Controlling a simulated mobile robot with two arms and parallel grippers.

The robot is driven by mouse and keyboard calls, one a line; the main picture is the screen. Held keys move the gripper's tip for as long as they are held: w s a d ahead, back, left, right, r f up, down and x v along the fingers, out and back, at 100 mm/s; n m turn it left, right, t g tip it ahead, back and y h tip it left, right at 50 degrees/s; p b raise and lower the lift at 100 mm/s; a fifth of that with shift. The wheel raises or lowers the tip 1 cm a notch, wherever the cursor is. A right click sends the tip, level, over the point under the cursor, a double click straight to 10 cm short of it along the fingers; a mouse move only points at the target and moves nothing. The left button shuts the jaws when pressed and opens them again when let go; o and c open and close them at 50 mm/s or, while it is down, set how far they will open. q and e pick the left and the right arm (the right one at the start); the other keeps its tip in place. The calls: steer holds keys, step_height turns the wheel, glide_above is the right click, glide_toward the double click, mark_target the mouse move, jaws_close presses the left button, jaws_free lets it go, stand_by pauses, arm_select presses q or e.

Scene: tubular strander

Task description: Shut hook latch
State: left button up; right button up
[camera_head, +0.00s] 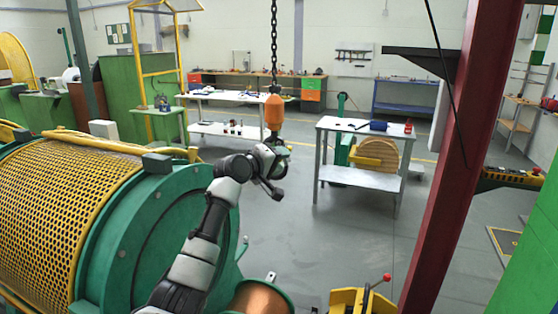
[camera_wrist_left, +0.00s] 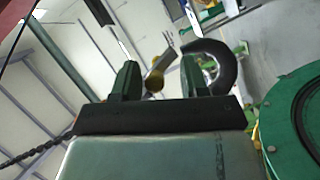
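An orange hook block (camera_head: 273,112) hangs on a chain in the middle of the head view. My left gripper (camera_head: 277,149) is just below it and covers most of the hook. In the left wrist view, the dark curved hook (camera_wrist_left: 224,66) is beyond the fingertips, to the right. The hook latch (camera_wrist_left: 158,68), a narrow metal piece with a yellowish end, shows between the two fingers of my left gripper (camera_wrist_left: 159,76). The fingers are spread apart. I cannot tell whether either finger touches the latch. My right gripper is not in view.
The green strander with a yellow mesh guard (camera_head: 62,225) is at left, close to my left arm. A red column (camera_head: 462,160) stands at right. A white table (camera_head: 365,127) with a wooden reel below is behind the hook. Grey floor between is clear.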

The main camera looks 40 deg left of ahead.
arm_select(q)
steer(key=shift+r, duration=0.15)
steer(key=shift+s, duration=0.25)
steer(key=b+v, duration=0.4)
steer(key=v, duration=0.6)
steer(key=shift+s, duration=0.1)
